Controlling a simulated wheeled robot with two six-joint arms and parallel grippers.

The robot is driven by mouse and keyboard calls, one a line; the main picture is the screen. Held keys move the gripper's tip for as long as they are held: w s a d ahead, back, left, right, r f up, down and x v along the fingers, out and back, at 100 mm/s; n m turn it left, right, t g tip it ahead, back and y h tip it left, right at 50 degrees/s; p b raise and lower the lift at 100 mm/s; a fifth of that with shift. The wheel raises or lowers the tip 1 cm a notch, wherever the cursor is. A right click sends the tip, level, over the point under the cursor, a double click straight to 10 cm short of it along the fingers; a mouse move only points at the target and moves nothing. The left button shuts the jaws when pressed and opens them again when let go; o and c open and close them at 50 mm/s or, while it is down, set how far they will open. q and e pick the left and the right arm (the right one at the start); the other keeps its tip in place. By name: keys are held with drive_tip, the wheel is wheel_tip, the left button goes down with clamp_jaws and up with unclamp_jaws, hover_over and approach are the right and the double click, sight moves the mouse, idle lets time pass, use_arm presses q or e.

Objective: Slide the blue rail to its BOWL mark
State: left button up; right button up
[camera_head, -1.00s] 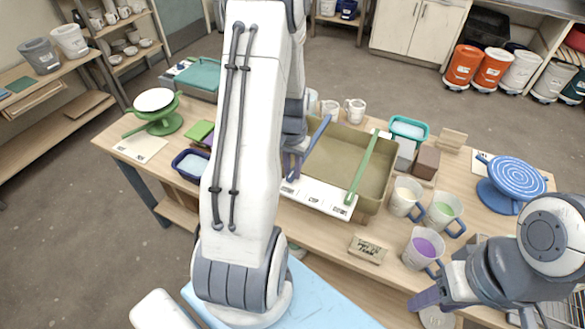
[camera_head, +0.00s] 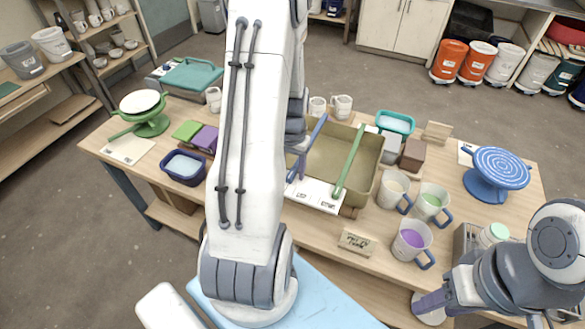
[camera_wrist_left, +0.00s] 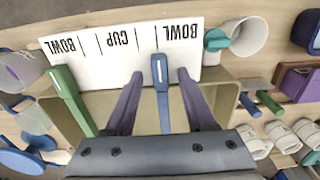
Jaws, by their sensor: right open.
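The blue rail (camera_head: 308,146) lies across the olive tray (camera_head: 319,171), left of the green rail (camera_head: 349,162). In the left wrist view, the blue rail's end (camera_wrist_left: 160,72) is by a tick on the white label strip (camera_wrist_left: 122,62), between CUP and the right-hand BOWL. The green rail's end (camera_wrist_left: 64,82) is near the other BOWL. My left gripper (camera_wrist_left: 160,76) straddles the blue rail, a finger on each side with visible gaps; it also shows in the head view (camera_head: 296,166). My right gripper (camera_head: 431,306) is open and empty, low at the right.
Several mugs, one with purple glaze (camera_head: 411,239), stand right of the tray. A teal tub (camera_head: 395,124) and brown block (camera_head: 414,155) are behind them. A wooden sign (camera_head: 356,241) is at the front edge. A blue turntable (camera_head: 497,172) stands far right.

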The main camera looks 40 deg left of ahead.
use_arm(q)
drive_tip(key=shift+r, duration=0.1)
wheel_tip(320, 180, up, 10)
drive_tip(key=b, duration=0.1)
drive_tip(key=shift+r+b, duration=0.15)
drive_tip(key=shift+b, duration=0.2)
idle(0.4)
